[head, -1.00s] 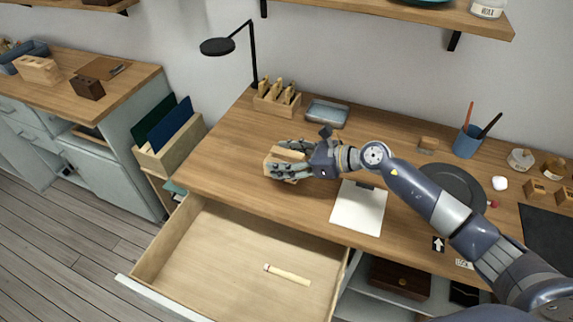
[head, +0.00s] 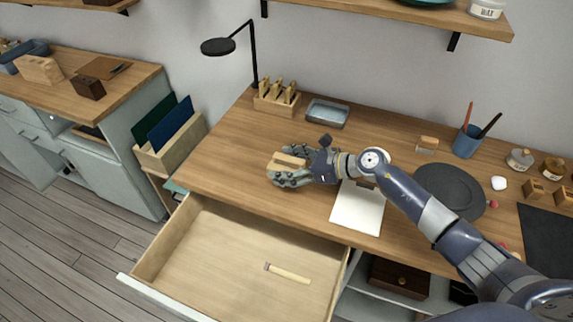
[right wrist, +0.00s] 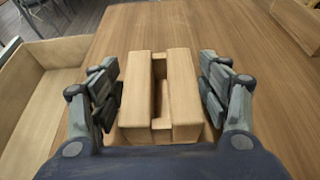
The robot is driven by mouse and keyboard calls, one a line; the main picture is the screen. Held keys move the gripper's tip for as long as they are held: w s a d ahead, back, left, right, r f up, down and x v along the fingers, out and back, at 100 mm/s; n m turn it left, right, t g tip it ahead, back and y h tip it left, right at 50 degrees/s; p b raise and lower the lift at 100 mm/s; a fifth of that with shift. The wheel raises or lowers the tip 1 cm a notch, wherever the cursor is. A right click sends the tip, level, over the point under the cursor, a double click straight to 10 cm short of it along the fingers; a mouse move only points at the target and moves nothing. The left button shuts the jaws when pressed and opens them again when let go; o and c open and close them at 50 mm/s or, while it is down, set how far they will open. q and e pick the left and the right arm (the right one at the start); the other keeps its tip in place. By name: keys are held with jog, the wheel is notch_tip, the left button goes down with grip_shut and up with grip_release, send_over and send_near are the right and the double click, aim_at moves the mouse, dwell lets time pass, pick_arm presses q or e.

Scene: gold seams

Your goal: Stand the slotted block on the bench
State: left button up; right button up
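The slotted block (right wrist: 184,90) is pale wood with a long slot down its middle, seen close up in the right wrist view. It also shows in the head view (head: 287,161), near the left part of the bench (head: 222,150). In the head view my right gripper (head: 291,170) partly covers the block's near side. I cannot tell whether the block's underside touches the bench. My left gripper is not in view.
An open drawer (head: 215,262) with a small stick (head: 288,273) juts out in front. A slotted wooden rack (head: 277,103), a tray (head: 327,113) and a lamp (head: 218,46) stand behind. White paper (head: 357,207) and a dark plate (head: 449,191) lie to the right.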

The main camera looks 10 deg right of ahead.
jog(key=shift+r, duration=0.1)
jog(key=shift+r, duration=0.15)
jog(key=v, duration=0.3)
jog(key=b+v, duration=0.1)
jog(key=v, duration=0.3)
jog(key=b+v, duration=0.1)
jog(key=v, duration=0.2)
jog(key=shift+s+d, duration=0.2)
jog(key=shift+d, duration=0.1)
jog(key=shift+s+d+r+b, duration=0.3)
jog(key=shift+s+d, duration=0.05)
jog(key=shift+d, duration=0.15)
